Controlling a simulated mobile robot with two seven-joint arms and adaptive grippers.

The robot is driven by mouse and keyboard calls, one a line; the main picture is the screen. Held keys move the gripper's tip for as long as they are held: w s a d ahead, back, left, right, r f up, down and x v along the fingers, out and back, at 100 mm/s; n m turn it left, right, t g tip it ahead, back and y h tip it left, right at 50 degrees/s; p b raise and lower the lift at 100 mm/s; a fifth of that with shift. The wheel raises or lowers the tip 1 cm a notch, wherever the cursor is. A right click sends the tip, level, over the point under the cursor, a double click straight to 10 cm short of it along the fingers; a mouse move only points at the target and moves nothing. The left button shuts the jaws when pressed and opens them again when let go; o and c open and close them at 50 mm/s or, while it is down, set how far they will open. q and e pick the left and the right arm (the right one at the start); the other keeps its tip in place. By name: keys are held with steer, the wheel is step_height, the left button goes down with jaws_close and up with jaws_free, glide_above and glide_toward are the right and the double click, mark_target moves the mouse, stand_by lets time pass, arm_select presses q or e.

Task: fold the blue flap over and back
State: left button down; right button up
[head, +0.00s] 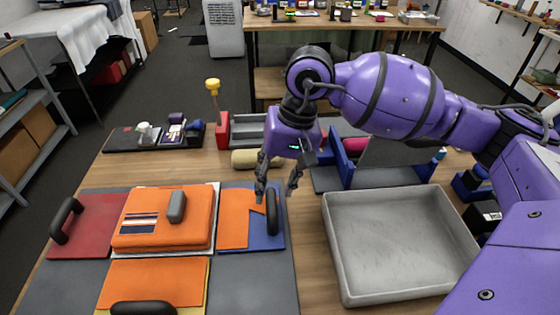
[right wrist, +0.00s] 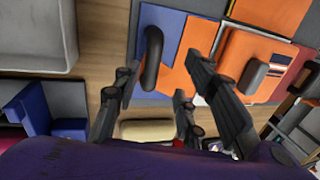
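The blue flap (head: 264,243) lies flat at the right side of the folding board, with a black arched handle (head: 271,213) near its right edge. An orange piece of cloth (head: 234,232) lies over much of the flap. My right gripper (head: 276,192) points down above the flap's far end, its fingers apart. In the right wrist view the fingers (right wrist: 160,72) are spread, with the handle (right wrist: 152,60) between them, nearer the left finger. The blue flap (right wrist: 165,20) shows behind it. I cannot tell whether a finger touches the handle. My left gripper is not in view.
Orange cloth (head: 145,230) with a grey block (head: 177,207) on it lies in the middle of the board. A red flap (head: 85,226) lies left. A grey tray (head: 400,290) stands right. A tan roll (head: 245,159) and blue stand (head: 341,165) lie behind.

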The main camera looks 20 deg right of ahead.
mark_target(272, 204)
steer(key=x, duration=0.4)
steer(key=d+x, duration=0.1)
steer(key=x, duration=0.1)
steer(key=shift+w+f+p, duration=0.1)
steer(key=shift+w+p, duration=0.15)
steer(key=shift+p, duration=0.1)
steer(key=shift+a+f, duration=0.1)
steer(key=shift+f, duration=0.35)
steer(key=shift+c, duration=0.7)
jaws_close()
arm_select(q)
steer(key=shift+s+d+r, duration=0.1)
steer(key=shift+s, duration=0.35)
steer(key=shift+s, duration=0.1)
